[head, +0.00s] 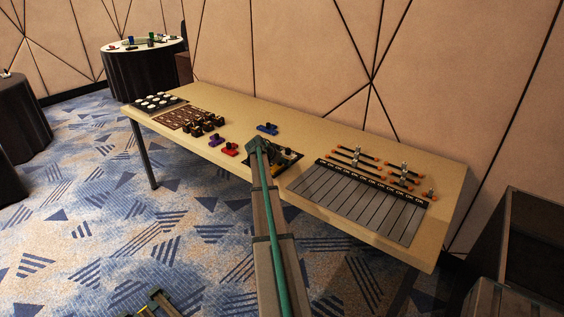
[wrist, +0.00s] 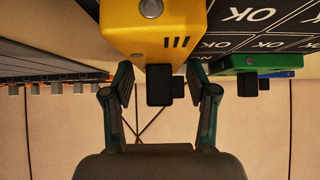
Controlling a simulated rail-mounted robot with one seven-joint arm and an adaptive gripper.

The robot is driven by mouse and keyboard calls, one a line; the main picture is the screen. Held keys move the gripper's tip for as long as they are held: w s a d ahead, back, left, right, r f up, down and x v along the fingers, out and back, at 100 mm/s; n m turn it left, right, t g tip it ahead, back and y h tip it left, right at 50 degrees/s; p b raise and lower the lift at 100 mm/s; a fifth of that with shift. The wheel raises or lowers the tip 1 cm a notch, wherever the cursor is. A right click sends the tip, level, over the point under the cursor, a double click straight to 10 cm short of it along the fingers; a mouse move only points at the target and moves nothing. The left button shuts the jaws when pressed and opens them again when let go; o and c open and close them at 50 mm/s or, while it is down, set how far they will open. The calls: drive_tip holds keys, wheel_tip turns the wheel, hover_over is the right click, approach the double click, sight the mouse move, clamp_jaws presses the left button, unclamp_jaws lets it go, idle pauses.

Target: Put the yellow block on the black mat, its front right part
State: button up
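The yellow block (wrist: 150,28) fills the top middle of the wrist view, with a round grey button on its face and a black knob at its lower end. My gripper (wrist: 160,88) has its two fingers apart, one on each side of the black knob; a gap shows at the left finger. The black mat (wrist: 285,38) with white OK cells lies beside the yellow block, to its right. In the head view my arm and gripper (head: 259,142) hide much of the mat (head: 292,155) and most of the block. Whether the block rests on the mat cannot be told.
A green block (wrist: 245,62) stands on or by the mat, near the yellow one. A blue block (head: 267,128), a red block (head: 229,149) and a purple block (head: 217,140) lie around it. A grey slatted panel (head: 350,195) with orange-ended rods takes the right side.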

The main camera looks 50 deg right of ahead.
idle(0.3)
